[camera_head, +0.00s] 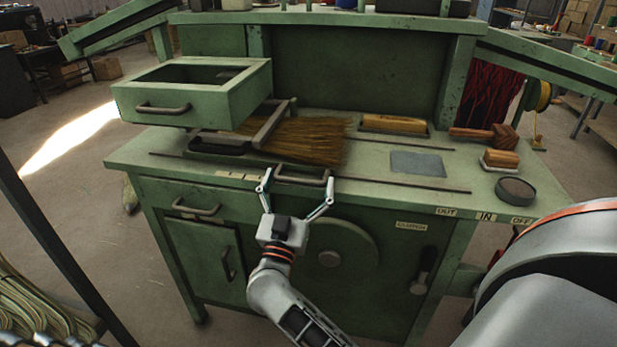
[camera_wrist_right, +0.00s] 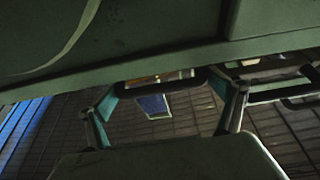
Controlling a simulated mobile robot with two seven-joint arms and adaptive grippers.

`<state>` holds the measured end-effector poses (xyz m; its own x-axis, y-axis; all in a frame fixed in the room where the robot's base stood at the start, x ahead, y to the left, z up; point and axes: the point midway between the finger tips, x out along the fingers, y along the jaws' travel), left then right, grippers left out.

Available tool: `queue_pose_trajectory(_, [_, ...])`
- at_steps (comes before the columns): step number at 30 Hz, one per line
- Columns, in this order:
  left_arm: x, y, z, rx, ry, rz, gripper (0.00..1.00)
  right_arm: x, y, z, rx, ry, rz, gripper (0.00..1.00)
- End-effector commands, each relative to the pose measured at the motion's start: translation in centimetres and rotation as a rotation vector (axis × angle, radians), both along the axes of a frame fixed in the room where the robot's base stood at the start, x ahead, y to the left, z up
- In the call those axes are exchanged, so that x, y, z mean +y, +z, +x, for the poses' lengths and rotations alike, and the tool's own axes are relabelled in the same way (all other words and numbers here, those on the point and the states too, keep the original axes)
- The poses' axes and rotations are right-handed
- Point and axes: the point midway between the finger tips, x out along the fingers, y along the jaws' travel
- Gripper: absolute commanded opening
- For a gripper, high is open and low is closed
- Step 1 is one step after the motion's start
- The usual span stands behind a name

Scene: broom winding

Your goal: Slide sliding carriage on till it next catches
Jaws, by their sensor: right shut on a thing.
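The sliding carriage (camera_head: 220,145) is a dark frame on the rails of the green bench top, with straw broom bristles (camera_head: 305,140) lying across it. A dark bar handle (camera_head: 303,180) stands at the bench's front edge, seemingly the carriage's; its joint to the frame is unclear. My right gripper (camera_head: 297,190) is shut on this handle, with one finger near each end. In the right wrist view, the handle (camera_wrist_right: 155,82) runs across between the fingers, close under the green bench edge. My left gripper is not in view.
A green open drawer box (camera_head: 190,110) stands over the left of the bench. Wooden brushes (camera_head: 395,124), a mallet (camera_head: 490,133) and a dark round puck (camera_head: 515,190) lie to the right. A grey plate (camera_head: 418,164) is set in the clear middle right. Labels read OUT, IN, OFF.

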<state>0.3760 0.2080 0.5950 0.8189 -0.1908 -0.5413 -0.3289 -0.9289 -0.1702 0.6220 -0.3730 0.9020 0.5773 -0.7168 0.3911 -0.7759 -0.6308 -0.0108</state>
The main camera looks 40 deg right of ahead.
Motion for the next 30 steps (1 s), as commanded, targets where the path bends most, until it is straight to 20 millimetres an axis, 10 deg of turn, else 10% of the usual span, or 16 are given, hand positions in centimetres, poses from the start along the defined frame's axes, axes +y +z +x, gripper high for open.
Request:
queue_pose_trajectory(2, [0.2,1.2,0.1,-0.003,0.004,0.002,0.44,0.4,2.4,0.7,-0.023,0.000,-0.007,0.55])
queue_pose_trajectory(21, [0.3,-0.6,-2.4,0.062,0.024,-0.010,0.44,2.5,0.1,1.9,0.010,0.030,-0.003,0.54])
queue_pose_trajectory(22, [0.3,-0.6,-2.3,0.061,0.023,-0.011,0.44,2.5,0.1,1.9,0.010,0.030,-0.003,0.98])
queue_pose_trajectory(30, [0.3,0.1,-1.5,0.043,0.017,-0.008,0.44,2.3,-0.1,1.8,0.012,0.026,-0.001,1.00])
